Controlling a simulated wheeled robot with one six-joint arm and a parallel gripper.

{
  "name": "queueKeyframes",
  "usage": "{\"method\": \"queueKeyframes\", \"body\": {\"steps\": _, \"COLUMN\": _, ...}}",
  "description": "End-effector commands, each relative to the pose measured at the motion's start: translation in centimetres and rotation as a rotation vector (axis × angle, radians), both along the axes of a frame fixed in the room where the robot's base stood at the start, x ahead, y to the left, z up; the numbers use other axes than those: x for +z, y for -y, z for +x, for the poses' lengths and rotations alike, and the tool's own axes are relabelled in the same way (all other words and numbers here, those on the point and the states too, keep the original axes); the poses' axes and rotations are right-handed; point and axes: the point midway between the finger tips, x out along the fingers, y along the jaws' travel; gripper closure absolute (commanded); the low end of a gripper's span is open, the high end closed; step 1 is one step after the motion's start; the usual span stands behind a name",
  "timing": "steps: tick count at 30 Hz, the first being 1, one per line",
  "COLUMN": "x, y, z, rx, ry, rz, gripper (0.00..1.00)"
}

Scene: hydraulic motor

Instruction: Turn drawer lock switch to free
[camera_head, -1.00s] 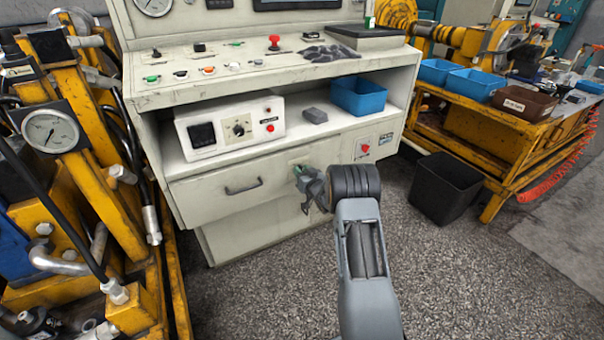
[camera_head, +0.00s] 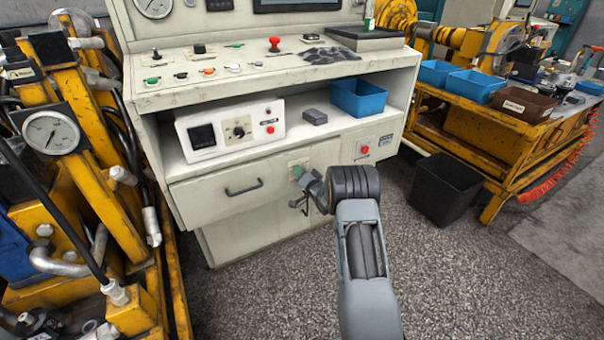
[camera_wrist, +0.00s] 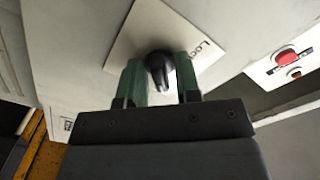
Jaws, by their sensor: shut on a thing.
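The drawer lock switch (camera_wrist: 159,68) is a black knob on a pale plate (camera_wrist: 140,30) marked with letters that begin "Loc". In the wrist view my gripper (camera_wrist: 160,82) has its two green fingers on either side of the knob, shut on it. In the head view my gripper (camera_head: 298,172) is at the cabinet front, right of the drawer (camera_head: 215,198) with its dark handle (camera_head: 243,188). The knob is hidden there by my gripper. The drawer looks closed.
A blue bin (camera_head: 358,97) and a control box (camera_head: 230,128) stand on the shelf above. A black bin (camera_head: 445,188) stands on the floor at right.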

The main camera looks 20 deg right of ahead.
Motion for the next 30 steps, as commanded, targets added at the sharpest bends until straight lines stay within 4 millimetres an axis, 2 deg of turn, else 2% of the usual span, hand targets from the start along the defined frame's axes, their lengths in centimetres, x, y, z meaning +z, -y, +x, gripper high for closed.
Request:
{"method": "queueKeyframes", "body": {"steps": 16, "x": -0.08, "y": -0.08, "z": -0.01, "rx": 0.001, "ry": -0.004, "rz": 0.020, "gripper": 0.93}}
{"method": "queueKeyframes", "body": {"steps": 17, "x": -0.08, "y": -0.08, "z": -0.01, "rx": 0.001, "ry": -0.004, "rz": 0.020, "gripper": 0.67}}
{"method": "queueKeyframes", "body": {"steps": 19, "x": -0.07, "y": -0.07, "z": -0.01, "rx": 0.001, "ry": -0.004, "rz": 0.020, "gripper": 0.61}}
{"method": "queueKeyframes", "body": {"steps": 26, "x": -0.03, "y": -0.02, "z": -0.04, "rx": 0.001, "ry": -0.003, "rz": 0.019, "gripper": 0.61}}
{"method": "queueKeyframes", "body": {"steps": 30, "x": 0.06, "y": 0.11, "z": -0.92, "rx": 0.000, "ry": -0.004, "rz": 0.019, "gripper": 0.61}}
